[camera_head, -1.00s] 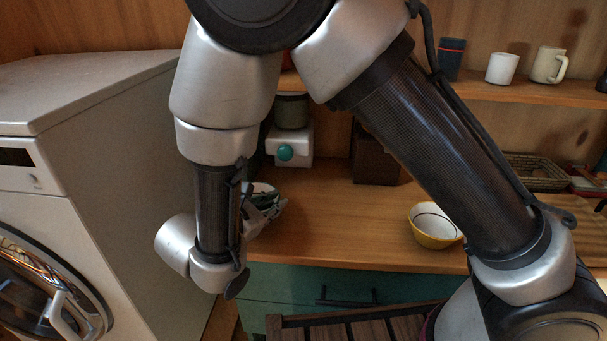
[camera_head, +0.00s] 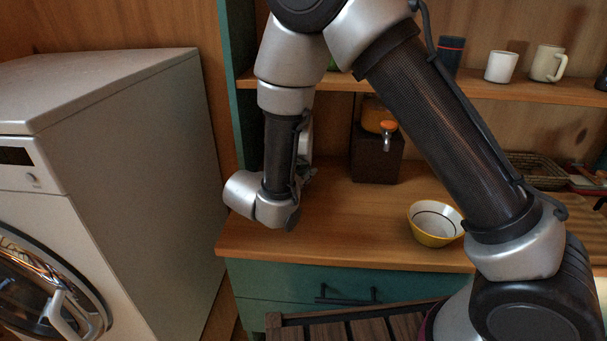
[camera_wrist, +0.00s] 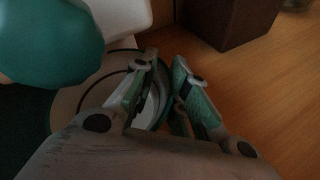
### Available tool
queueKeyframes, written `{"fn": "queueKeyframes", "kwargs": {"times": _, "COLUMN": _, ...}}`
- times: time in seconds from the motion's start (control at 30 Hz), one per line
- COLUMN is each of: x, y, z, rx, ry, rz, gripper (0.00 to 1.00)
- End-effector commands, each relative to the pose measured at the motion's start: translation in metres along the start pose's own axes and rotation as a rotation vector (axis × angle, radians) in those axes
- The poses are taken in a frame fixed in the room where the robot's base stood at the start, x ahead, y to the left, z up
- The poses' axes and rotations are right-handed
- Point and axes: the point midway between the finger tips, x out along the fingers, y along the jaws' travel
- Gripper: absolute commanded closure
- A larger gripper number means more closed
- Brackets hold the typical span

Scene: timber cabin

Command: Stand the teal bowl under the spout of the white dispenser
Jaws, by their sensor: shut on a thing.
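The teal bowl shows in the wrist view (camera_wrist: 160,102), its pale inside ringed by a dark line. My gripper (camera_wrist: 165,60) is shut on its rim at the right side, with a finger on each side of the wall. The white dispenser (camera_wrist: 122,14) is at the top left of that view. Its rounded teal part (camera_wrist: 50,42) is close to the camera and covers part of the bowl's left side. In the head view my arm hides the bowl and nearly all of the white dispenser. I cannot tell whether the bowl touches the counter.
A dark brown dispenser with an orange top and tap (camera_head: 378,158) stands right of my gripper on the wooden counter (camera_head: 340,225). A yellow and white bowl (camera_head: 434,236) stands near the front. A washing machine (camera_head: 120,140) is at the left. Cups stand on the shelf (camera_head: 520,88).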

Motion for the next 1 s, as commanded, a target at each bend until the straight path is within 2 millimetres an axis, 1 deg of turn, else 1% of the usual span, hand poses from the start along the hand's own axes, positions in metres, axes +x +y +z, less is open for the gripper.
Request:
{"fn": "queueKeyframes", "kwargs": {"times": 0.17, "x": 0.000, "y": 0.000, "z": 0.000, "rx": 0.001, "ry": -0.001, "rz": 0.000, "gripper": 1.00}}
{"fn": "queueKeyframes", "kwargs": {"times": 0.2, "x": 0.000, "y": 0.000, "z": 0.000, "rx": 0.000, "ry": 0.000, "rz": 0.000, "gripper": 0.77}}
{"fn": "queueKeyframes", "kwargs": {"times": 0.3, "x": 0.000, "y": 0.000, "z": 0.000, "rx": 0.000, "ry": 0.000, "rz": 0.000, "gripper": 0.61}}
{"fn": "queueKeyframes", "kwargs": {"times": 0.6, "x": 0.000, "y": 0.000, "z": 0.000, "rx": 0.001, "ry": -0.001, "rz": 0.000, "gripper": 0.61}}
{"fn": "queueKeyframes", "kwargs": {"times": 0.67, "x": -0.003, "y": 0.001, "z": 0.000, "rx": 0.001, "ry": 0.000, "rz": 0.002, "gripper": 0.61}}
{"fn": "queueKeyframes", "kwargs": {"times": 0.77, "x": -0.015, "y": 0.001, "z": 0.000, "rx": 0.001, "ry": 0.000, "rz": 0.003, "gripper": 0.61}}
{"fn": "queueKeyframes", "kwargs": {"times": 0.87, "x": -0.036, "y": 0.001, "z": 0.000, "rx": 0.001, "ry": 0.001, "rz": 0.006, "gripper": 0.61}}
{"fn": "queueKeyframes", "kwargs": {"times": 1.0, "x": -0.069, "y": 0.002, "z": -0.001, "rx": 0.001, "ry": 0.002, "rz": 0.006, "gripper": 0.61}}
